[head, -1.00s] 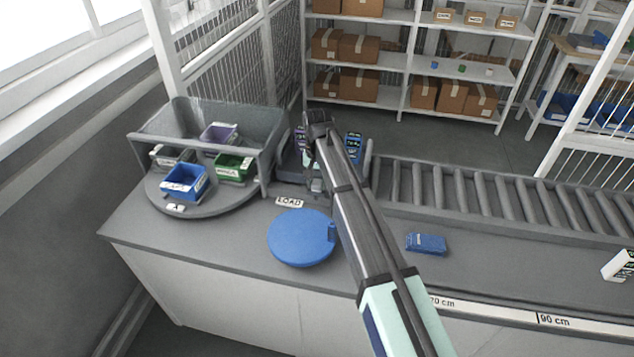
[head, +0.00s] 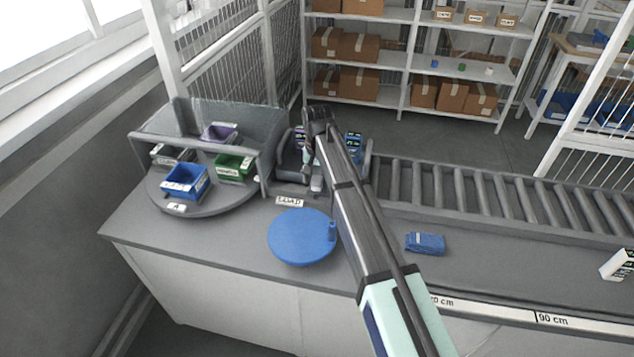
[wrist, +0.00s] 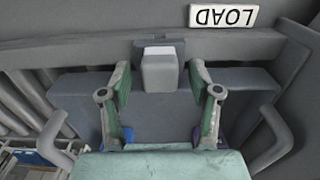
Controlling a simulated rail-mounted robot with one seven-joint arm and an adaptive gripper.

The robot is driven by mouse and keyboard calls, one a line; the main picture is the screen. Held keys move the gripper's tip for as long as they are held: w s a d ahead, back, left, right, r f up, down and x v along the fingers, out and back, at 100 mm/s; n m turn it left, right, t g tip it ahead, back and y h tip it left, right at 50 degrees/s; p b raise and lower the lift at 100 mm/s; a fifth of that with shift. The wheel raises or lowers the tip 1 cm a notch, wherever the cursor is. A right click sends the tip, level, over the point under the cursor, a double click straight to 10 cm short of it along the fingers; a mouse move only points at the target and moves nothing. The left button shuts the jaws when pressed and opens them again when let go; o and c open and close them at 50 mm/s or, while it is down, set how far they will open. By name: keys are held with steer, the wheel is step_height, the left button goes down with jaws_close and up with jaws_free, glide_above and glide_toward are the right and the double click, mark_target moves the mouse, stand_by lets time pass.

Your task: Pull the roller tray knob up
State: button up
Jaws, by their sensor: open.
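The roller tray knob (wrist: 159,70) is a light grey block at the tray's edge in the wrist view, below the upside-down LOAD label. It also shows as a small pale block in the head view (head: 316,184). My gripper (wrist: 159,72) is open, with one green-padded finger on each side of the knob and gaps between. Whether the knob is at fingertip depth is hard to tell. The grey tray (wrist: 75,90) lies beneath my gripper, with a curved handle at each side. My arm hides much of the tray in the head view.
A blue round disc (head: 300,238) and a blue packet (head: 425,243) lie on the grey counter. A turntable (head: 225,203) with several bins stands at left. The roller conveyor (head: 480,190) runs to the right. Dark boxes with labels stand in the tray area (head: 353,146).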

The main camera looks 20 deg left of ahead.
mark_target(317, 178)
steer(key=shift+r, duration=0.15)
steer(key=shift+r+p, duration=2.4)
steer(key=shift+r, duration=2)
